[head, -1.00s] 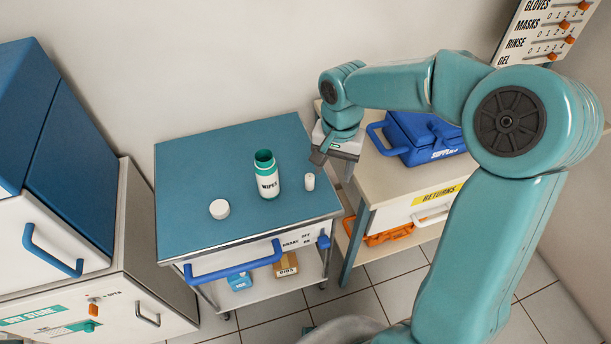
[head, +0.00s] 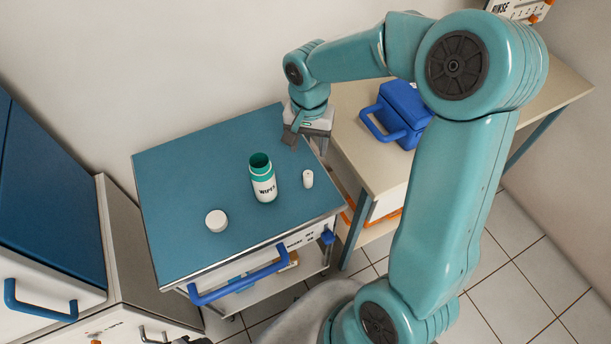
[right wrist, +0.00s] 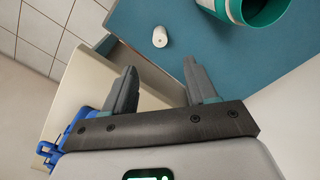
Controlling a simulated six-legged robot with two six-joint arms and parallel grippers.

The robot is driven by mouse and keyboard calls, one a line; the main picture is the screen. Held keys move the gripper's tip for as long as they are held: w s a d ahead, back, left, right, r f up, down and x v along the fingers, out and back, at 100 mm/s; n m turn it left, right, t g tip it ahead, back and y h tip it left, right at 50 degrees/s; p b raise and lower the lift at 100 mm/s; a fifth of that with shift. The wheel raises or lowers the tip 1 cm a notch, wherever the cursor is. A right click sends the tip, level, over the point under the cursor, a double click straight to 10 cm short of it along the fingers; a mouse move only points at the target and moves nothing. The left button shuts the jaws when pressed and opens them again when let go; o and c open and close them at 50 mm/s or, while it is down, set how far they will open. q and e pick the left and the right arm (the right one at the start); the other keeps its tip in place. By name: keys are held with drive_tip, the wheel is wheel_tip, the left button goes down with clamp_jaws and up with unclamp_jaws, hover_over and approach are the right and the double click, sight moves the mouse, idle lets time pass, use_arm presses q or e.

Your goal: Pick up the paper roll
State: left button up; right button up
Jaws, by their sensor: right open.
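The paper roll (head: 308,179) is a small white cylinder standing on the blue top of the cart (head: 190,160), just right of the green-and-white wipes canister (head: 263,180). In the right wrist view the roll (right wrist: 160,37) lies ahead of the fingers, with the canister (right wrist: 245,8) at the upper right. My right gripper (head: 305,143) is above the back right part of the cart top, behind the roll. Its fingers (right wrist: 158,92) are apart with nothing between them. My left gripper is not in view.
A beige table (head: 370,165) with a blue case (head: 402,115) stands to the right. A blue and white cabinet (head: 50,200) stands at the left. The back left of the cart top is clear.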

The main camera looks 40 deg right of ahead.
hover_over(308, 173)
wheel_tip(308, 173, down, 7)
drive_tip(key=shift+r, duration=0.1)
drive_tip(key=shift+s+f, duration=0.25)
drive_tip(key=shift+f, duration=0.3)
drive_tip(key=f, duration=0.4)
drive_tip(key=shift+w+d+f+p, duration=0.1)
drive_tip(key=shift+w+f+p, duration=0.15)
drive_tip(key=shift+p, duration=0.1)
drive_tip(key=shift+s, duration=0.1)
clamp_jaws()
